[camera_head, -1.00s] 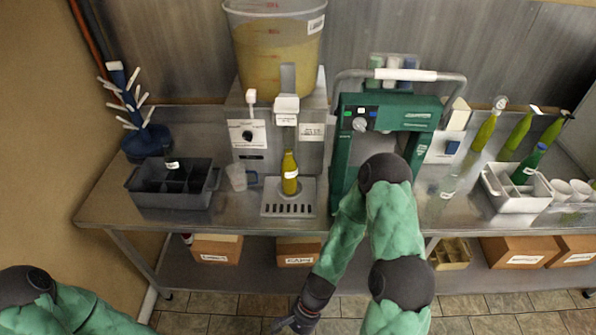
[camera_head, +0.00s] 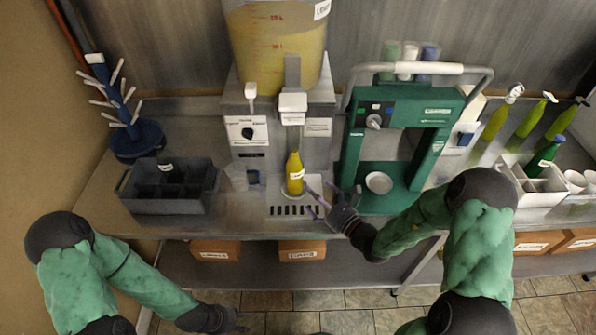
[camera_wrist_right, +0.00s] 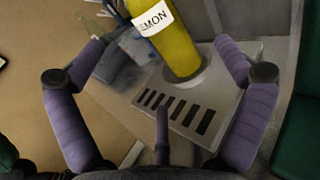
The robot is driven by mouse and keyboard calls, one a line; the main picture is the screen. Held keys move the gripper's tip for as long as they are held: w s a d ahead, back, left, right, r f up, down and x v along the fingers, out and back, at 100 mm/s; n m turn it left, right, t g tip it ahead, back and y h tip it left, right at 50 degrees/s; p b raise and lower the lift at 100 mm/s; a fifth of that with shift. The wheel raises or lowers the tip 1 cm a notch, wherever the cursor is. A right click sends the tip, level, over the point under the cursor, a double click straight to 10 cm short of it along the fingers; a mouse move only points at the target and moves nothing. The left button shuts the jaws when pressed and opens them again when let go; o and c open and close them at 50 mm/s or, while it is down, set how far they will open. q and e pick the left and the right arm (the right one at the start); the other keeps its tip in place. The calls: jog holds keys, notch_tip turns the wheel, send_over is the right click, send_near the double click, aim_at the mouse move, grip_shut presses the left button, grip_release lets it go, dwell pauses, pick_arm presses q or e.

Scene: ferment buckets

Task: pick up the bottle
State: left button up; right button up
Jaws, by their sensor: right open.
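A yellow bottle (camera_head: 294,175) with a white label stands upright on the slotted drip tray (camera_head: 276,211) under the dispenser spout. In the right wrist view the bottle (camera_wrist_right: 176,48) is beyond my fingers, its label partly reading "EMON" and its top cut off. My right gripper (camera_head: 316,200) is open just right of the bottle and in front of it, apart from it. In the wrist view its purple fingers (camera_wrist_right: 160,68) are spread wide with nothing between them. My left gripper (camera_head: 236,320) hangs low in front of the table, small and dark; its jaws are unclear.
A green machine (camera_head: 421,145) with a small white bowl (camera_head: 378,182) stands right of the dispenser. A clear measuring cup (camera_head: 237,177) and a dark divided crate (camera_head: 165,206) are on the left. More bottles (camera_head: 531,118) and a white crate (camera_head: 540,198) stand at the right.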

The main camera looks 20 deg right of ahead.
aim_at(297, 180)
jog(key=x, duration=0.5)
jog(key=shift+w+a+b, duration=0.15)
jog(key=shift+w+b, duration=0.1)
jog(key=shift+b, duration=0.15)
jog(key=x, duration=0.2)
jog(key=b+x, duration=0.1)
jog(key=x, duration=0.1)
jog(key=shift+s+a+f, duration=0.1)
jog(key=shift+a, duration=0.2)
jog(key=shift+w+a, duration=0.1)
jog(key=shift+w, duration=0.35)
jog(key=c, duration=1.6)
jog(key=shift+r, duration=0.3)
